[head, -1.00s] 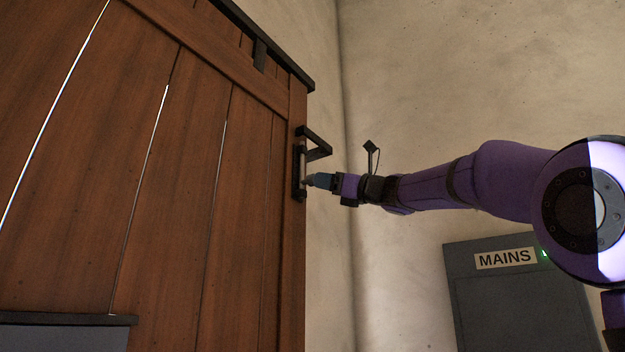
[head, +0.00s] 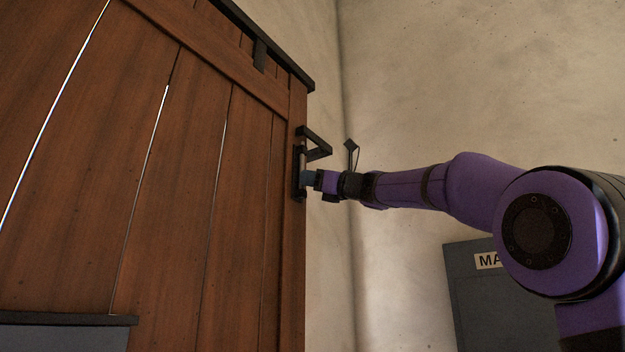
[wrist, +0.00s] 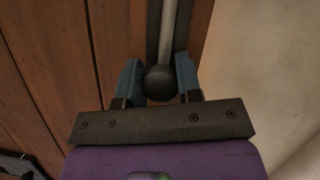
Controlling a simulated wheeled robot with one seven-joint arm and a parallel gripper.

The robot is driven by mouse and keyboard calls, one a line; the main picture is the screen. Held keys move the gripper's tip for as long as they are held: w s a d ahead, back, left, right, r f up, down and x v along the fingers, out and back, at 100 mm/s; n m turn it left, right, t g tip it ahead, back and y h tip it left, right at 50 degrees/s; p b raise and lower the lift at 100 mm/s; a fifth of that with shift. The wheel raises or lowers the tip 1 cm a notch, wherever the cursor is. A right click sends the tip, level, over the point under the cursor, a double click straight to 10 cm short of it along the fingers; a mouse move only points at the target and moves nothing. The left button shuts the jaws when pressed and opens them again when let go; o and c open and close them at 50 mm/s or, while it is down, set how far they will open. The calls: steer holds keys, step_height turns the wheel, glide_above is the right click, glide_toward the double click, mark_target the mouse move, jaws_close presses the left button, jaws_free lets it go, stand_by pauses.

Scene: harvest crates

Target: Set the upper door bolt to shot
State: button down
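The upper door bolt (head: 301,157) is a dark fitting with a pale rod, upright at the right edge of the brown plank door (head: 180,170). In the wrist view, the pale rod (wrist: 168,32) runs down to a round black knob (wrist: 160,83). My gripper (head: 306,179) is at the lower part of the bolt. In the wrist view its blue fingers (wrist: 158,78) stand apart, one on each side of the knob. They look open; any contact with the knob is unclear. The fingertips are partly hidden in the head view.
A dark angled bracket (head: 318,142) juts out beside the bolt. A dark rail (head: 270,40) runs along the door's top. A plain wall (head: 430,90) and a grey mains box (head: 480,300) are to the right. The space between door and box is free apart from my arm.

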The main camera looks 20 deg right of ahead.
mark_target(303, 160)
steer(key=shift+r, duration=2.55)
steer(key=c, duration=0.8)
jaws_free()
steer(key=shift+d+f, duration=0.1)
steer(key=v, duration=1)
steer(key=shift+s+d+f, duration=0.1)
steer(key=shift+s+d, duration=0.1)
steer(key=shift+s, duration=0.05)
